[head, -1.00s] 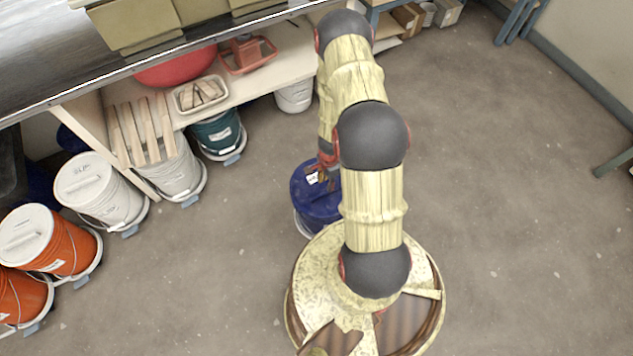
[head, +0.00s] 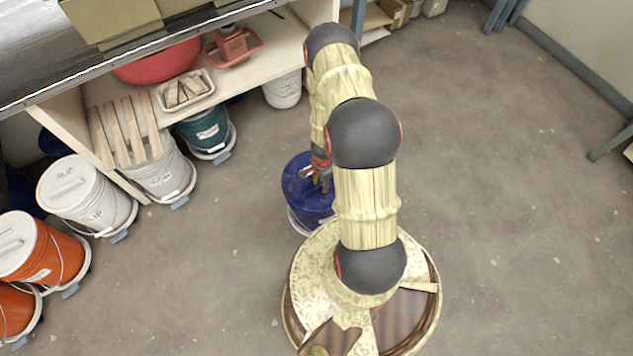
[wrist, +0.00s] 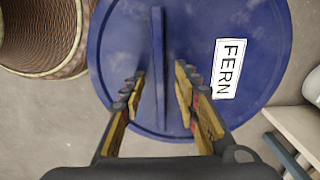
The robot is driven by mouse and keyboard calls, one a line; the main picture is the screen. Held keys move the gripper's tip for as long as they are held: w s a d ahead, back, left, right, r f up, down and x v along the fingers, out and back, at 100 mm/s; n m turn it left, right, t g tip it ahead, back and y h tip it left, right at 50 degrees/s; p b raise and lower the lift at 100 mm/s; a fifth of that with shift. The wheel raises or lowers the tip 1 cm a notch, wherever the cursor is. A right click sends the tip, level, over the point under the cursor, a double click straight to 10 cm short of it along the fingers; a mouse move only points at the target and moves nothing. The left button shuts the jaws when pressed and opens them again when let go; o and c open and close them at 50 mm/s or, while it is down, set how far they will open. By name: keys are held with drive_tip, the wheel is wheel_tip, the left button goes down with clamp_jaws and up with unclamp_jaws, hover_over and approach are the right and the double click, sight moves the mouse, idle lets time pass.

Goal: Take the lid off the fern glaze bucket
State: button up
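The fern bucket (head: 297,207) is blue and stands on the floor just beyond my base in the head view. Its blue lid (wrist: 120,40) is on and fills most of the wrist view, with a white FERN label (wrist: 229,68) right of the middle. A raised straight handle bar (wrist: 158,60) crosses the lid. My gripper (wrist: 160,76) is open, with one finger on each side of the bar and visible gaps between. In the head view, my gripper (head: 322,178) is over the lid and partly hidden by my arm.
At left stand white buckets (head: 85,200), orange buckets (head: 45,255) and a teal bucket (head: 207,132), several on wheeled bases. A low shelf (head: 230,85) holds a red bowl and trays. The floor (head: 500,200) to the right is clear.

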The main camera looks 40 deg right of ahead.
drive_tip(key=shift+f, duration=0.25)
idle(0.4)
drive_tip(key=c, duration=0.3)
drive_tip(key=c, duration=0.4)
clamp_jaws()
